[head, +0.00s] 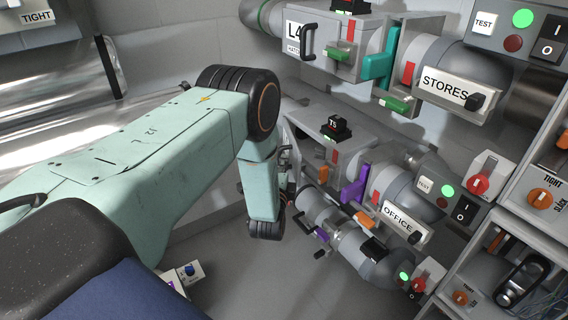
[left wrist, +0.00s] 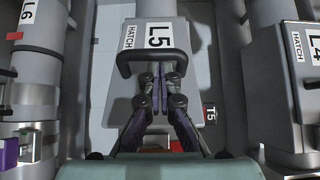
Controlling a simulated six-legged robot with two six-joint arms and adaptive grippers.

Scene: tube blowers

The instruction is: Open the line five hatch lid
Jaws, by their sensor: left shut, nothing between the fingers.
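The line five hatch lid (left wrist: 157,35) is a grey panel labelled L5 HATCH in the left wrist view, with a black bar handle (left wrist: 126,63) across it. The lid looks closed. My left gripper (left wrist: 159,82) is shut and empty, with its fingertips at the middle of the handle bar. I cannot tell whether the fingertips touch the bar or go under it. In the head view my left arm reaches down to the line five box (head: 343,143), marked T5, and mostly hides the gripper and the lid. My right gripper is not in view.
The line four hatch (left wrist: 303,60) is on the right in the left wrist view, and a pipe labelled L6 (left wrist: 38,75) is on the left. In the head view, the OFFICE pipe (head: 397,185) with purple and orange levers lies close right of my arm. The STORES pipe (head: 450,65) is above.

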